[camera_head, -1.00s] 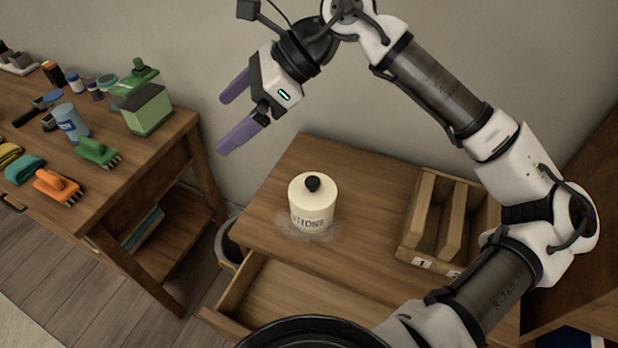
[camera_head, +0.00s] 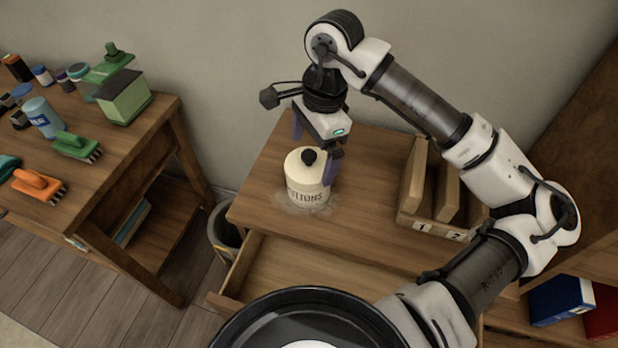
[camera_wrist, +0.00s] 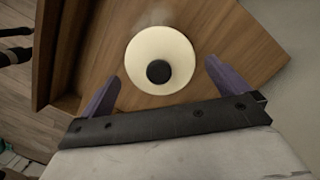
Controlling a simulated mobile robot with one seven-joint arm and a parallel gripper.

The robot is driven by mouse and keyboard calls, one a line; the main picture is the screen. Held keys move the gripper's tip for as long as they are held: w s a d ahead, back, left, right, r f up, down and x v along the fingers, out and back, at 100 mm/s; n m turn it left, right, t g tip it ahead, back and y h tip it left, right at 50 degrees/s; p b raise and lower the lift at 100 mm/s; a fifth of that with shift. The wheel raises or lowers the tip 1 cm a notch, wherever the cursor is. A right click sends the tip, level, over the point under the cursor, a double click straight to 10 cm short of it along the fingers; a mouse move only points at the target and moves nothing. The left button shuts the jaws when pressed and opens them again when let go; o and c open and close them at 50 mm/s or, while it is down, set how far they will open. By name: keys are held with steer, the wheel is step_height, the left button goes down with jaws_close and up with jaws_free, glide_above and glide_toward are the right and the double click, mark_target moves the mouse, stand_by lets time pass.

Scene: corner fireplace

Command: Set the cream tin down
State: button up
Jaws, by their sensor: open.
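The cream tin (camera_head: 306,180) stands upright on the wooden desk top, with a black knob on its lid and dark lettering on its side. A pale dusty patch surrounds its foot. My gripper (camera_head: 315,152) is open just above and behind the tin, with its purple fingers pointing down. One finger is at the tin's right side; the other is partly hidden behind the tin. In the wrist view the tin (camera_wrist: 172,49) is seen from above, beyond and between the open fingertips (camera_wrist: 162,75). Whether a finger touches it I cannot tell.
A wooden divider box (camera_head: 408,215) marked 1 and 2 stands right of the tin. The desk's drawer (camera_head: 300,274) is open and looks empty. A workbench (camera_head: 110,168) with brushes and bottles is at left, a bin (camera_head: 222,235) between.

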mark_target(308, 170)
steer(key=shift+s+a+f+p, duration=0.15)
steer(key=shift+f+p, duration=0.1)
steer(key=shift+f, duration=0.7)
steer(key=shift+a+f+p, duration=0.15)
steer(key=shift+f+p, duration=0.15)
steer(key=shift+f, duration=0.6)
steer(key=shift+s+a+f+p, duration=0.15)
steer(key=shift+f+p, duration=0.1)
steer(key=shift+f, duration=0.7)
steer(key=c, duration=1.1)
steer(key=shift+r, duration=0.1)
